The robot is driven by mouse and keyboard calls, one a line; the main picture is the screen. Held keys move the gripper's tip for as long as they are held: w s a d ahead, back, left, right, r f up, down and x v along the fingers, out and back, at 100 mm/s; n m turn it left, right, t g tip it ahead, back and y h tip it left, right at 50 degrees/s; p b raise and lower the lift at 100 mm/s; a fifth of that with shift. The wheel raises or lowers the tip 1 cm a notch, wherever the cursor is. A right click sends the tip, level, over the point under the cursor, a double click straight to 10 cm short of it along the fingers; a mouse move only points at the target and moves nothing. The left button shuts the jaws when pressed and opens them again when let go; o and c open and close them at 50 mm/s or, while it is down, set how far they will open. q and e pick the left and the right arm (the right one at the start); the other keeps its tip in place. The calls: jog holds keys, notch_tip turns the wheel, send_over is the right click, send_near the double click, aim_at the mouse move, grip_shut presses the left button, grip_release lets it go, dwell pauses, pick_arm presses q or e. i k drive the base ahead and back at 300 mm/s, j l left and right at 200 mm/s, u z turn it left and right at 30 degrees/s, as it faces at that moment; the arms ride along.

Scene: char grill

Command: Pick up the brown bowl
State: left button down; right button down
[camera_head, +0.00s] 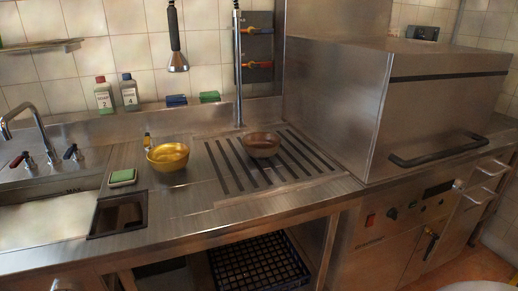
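A dull brown bowl (262,148) sits upright on the slatted drain area (222,172) of the steel counter, right of the middle. It looks empty. A shiny gold-yellow bowl (167,163) stands to its left on the plain counter, clearly apart from it. Neither of my grippers can be made out in the head view, and nothing touches either bowl.
A large steel hooded machine (335,110) stands close to the right. A vertical pipe (238,75) rises behind the brown bowl. A hanging sprayer (177,60), bottles (130,92), a green sponge (122,176) and a square opening (120,212) are left. The front counter is clear.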

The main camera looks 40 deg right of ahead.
aim_at(260, 146)
jog(key=k+l+z, duration=0.1)
jog(key=l+z, duration=0.3)
jog(key=l, duration=0.5)
jog(key=l+z, duration=0.4)
jog(key=l, duration=0.5)
jog(key=i, duration=0.05)
